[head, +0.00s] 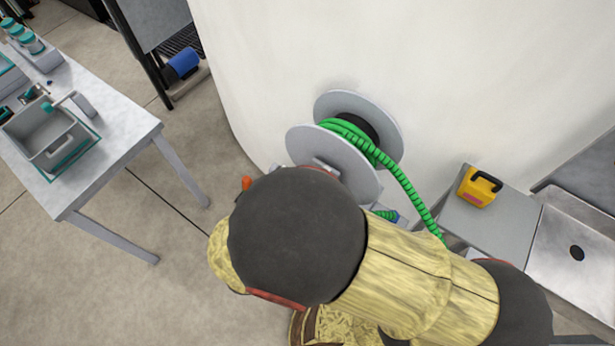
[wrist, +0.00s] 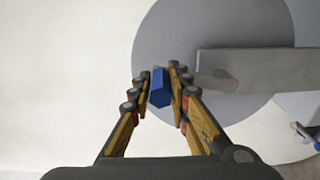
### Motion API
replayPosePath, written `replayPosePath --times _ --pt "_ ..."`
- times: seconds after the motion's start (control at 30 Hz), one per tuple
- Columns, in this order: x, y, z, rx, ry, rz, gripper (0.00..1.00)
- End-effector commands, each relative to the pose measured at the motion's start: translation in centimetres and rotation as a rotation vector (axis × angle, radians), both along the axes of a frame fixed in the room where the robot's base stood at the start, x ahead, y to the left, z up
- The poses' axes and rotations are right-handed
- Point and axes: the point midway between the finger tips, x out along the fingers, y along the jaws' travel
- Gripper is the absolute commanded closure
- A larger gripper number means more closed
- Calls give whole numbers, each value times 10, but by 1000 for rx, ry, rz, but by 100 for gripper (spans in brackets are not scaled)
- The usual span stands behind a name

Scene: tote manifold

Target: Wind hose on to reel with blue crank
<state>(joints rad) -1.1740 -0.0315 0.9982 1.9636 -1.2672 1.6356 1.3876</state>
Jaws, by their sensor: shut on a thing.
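A grey reel (head: 335,160) stands against the white wall, with green hose (head: 350,133) wound partly around its dark hub. A length of hose hangs from the reel down to the right, toward the grey cabinet. In the wrist view the blue crank handle (wrist: 160,88) sits between the fingers of my gripper (wrist: 159,86), which is shut on it. The reel's grey disc (wrist: 190,45) is behind the handle, with a grey crank arm (wrist: 215,84) running right from it. In the head view my arm hides the crank and gripper.
A grey table (head: 110,140) with a grey bin (head: 45,130) stands at the left. A grey cabinet (head: 487,230) with a yellow and pink item (head: 478,190) and a metal sink (head: 575,240) are at the right. Open floor lies between table and reel.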

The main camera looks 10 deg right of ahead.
Motion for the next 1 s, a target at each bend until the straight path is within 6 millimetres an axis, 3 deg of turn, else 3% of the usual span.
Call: replayPosePath --times 0.47,1.0 --pt "-28 -33 -27 345 -288 1 100" --pt "-46 -54 -58 329 -281 -1 100"
